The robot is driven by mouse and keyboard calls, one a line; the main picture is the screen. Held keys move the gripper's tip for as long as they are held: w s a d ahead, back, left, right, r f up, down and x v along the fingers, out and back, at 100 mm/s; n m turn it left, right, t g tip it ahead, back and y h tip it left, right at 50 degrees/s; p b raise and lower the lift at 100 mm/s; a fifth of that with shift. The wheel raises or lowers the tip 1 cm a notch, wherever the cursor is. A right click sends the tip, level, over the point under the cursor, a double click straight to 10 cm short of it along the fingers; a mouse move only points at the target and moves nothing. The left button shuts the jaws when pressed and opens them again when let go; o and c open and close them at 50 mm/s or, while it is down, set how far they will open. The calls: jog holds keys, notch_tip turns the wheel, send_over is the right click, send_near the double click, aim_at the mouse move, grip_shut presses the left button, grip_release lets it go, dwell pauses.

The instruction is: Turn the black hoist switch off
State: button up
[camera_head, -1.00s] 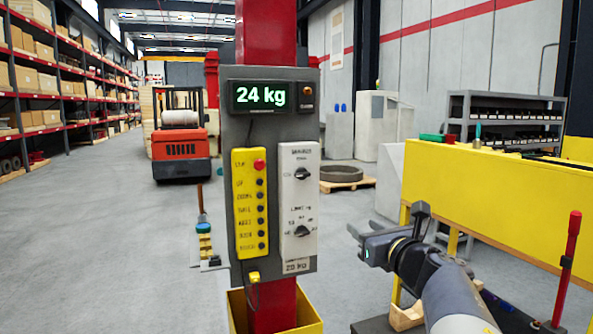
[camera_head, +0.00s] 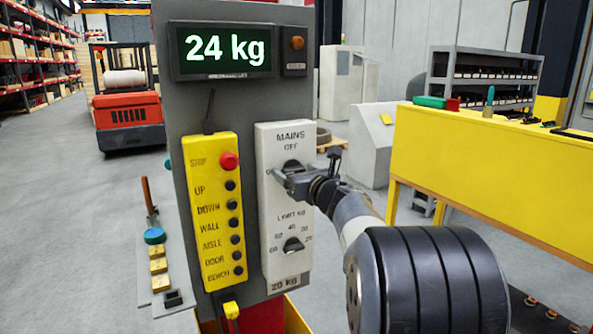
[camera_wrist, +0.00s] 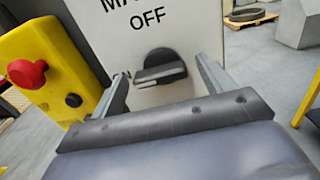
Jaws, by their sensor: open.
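The black hoist switch (camera_wrist: 160,68) is a rotary knob on the white MAINS panel (camera_head: 267,215). In the wrist view its grip bar lies nearly level, its end toward the ON mark at left, with OFF printed above. My gripper (camera_wrist: 162,85) is open, one finger on each side of the knob; I cannot tell if either touches it. In the head view my gripper (camera_head: 278,178) covers most of the switch. A second black knob (camera_head: 292,245) marked LIMIT KG sits lower on the same panel.
A yellow button pendant (camera_head: 214,215) with a red STOP button (camera_head: 229,161) hangs left of the white panel. The display (camera_head: 222,50) above reads 24 kg. A yellow bench (camera_head: 480,170) stands at right. Open floor lies to the left.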

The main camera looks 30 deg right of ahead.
jog(key=shift+c, duration=0.2)
jog(key=c, duration=0.9)
jog(key=shift+c, duration=0.2)
